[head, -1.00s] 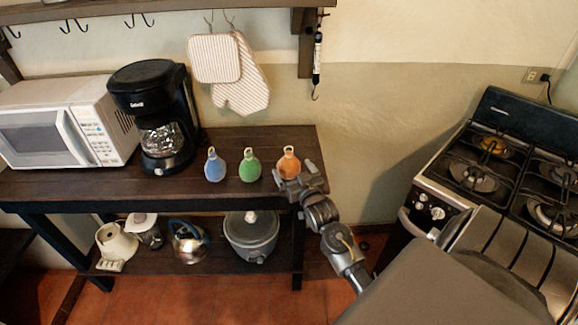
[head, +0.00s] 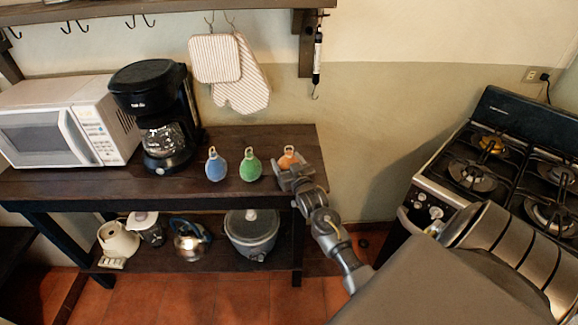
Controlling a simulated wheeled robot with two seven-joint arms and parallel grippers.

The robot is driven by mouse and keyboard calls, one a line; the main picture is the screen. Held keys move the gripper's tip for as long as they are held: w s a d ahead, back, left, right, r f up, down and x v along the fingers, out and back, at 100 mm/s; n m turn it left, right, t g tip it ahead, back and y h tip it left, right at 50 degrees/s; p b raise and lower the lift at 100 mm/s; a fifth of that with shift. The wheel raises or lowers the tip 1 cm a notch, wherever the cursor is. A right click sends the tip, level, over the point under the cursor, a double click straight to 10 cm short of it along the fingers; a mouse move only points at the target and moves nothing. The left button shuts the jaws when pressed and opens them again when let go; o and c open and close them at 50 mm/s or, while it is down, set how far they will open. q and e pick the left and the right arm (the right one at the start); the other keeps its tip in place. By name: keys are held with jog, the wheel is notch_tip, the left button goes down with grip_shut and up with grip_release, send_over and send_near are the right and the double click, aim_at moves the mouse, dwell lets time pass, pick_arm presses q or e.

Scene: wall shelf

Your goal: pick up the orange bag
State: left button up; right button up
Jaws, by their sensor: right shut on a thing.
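The orange bag (head: 287,159) is at the right end of the dark wooden table (head: 100,185), and its lower part is hidden behind my right gripper. My right gripper (head: 291,174) is shut on the orange bag. Whether the bag touches the table top cannot be seen. A green bag (head: 250,166) stands just left of it, and a blue bag (head: 215,166) stands further left. My left gripper is not in view.
A black coffee maker (head: 160,115) and a white microwave (head: 65,120) stand left of the bags. A rice cooker (head: 252,233) and a kettle (head: 189,240) sit on the lower shelf. Mitts (head: 240,85) hang above. A stove (head: 500,170) is at the right.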

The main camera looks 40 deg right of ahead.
jog(key=shift+c, duration=1)
jog(key=shift+r, duration=0.1)
jog(key=shift+r, duration=0.5)
jog(key=shift+s+a+r+b, duration=0.1)
jog(key=shift+s+b, duration=0.25)
jog(key=b+v, duration=0.3)
jog(key=v, duration=1.4)
jog(key=shift+r, duration=0.2)
